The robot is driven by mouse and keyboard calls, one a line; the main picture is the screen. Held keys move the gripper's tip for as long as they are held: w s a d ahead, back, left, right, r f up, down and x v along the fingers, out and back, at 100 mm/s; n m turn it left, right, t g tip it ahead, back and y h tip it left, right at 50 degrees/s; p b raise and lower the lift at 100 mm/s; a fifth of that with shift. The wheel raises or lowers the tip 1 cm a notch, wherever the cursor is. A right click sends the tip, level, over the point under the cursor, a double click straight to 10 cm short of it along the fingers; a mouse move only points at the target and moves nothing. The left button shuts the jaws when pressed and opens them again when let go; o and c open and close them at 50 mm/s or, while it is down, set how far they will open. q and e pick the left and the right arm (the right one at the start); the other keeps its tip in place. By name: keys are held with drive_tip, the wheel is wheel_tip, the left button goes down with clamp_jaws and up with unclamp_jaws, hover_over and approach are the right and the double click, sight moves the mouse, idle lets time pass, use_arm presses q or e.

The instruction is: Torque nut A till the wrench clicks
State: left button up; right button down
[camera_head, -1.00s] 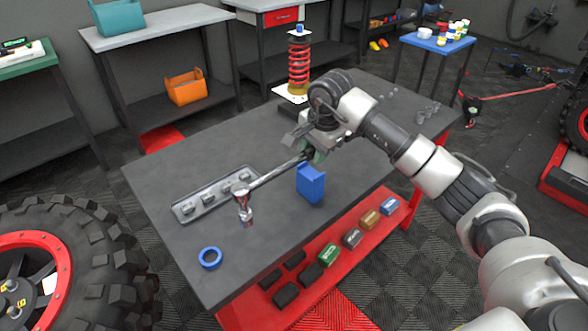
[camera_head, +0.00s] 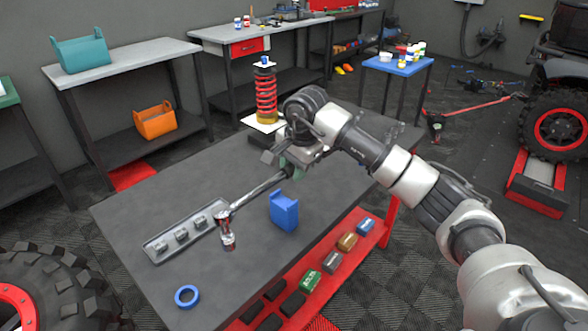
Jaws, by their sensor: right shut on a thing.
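My right gripper (camera_head: 290,172) is shut on the handle of a silver torque wrench (camera_head: 258,190) above the table. The wrench slants down to the left, and its ratchet head with a socket (camera_head: 229,241) points downward beside the tray's right end. I cannot tell whether the socket touches anything. A grey tray (camera_head: 160,246) holds several metal nut-like pieces (camera_head: 182,236) in a row; the wrench head covers part of its right end. I see no letter marking nut A. My left gripper is not in view.
A blue holder (camera_head: 284,211) stands right of the wrench, and a blue ring (camera_head: 187,296) lies near the front of the dark table (camera_head: 135,205). A red spring (camera_head: 265,92) stands behind. Small boxes sit on the red lower shelf (camera_head: 328,270).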

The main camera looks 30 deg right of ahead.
drive_tip(key=shift+r+p, duration=1.05)
drive_tip(key=shift+r, duration=0.8)
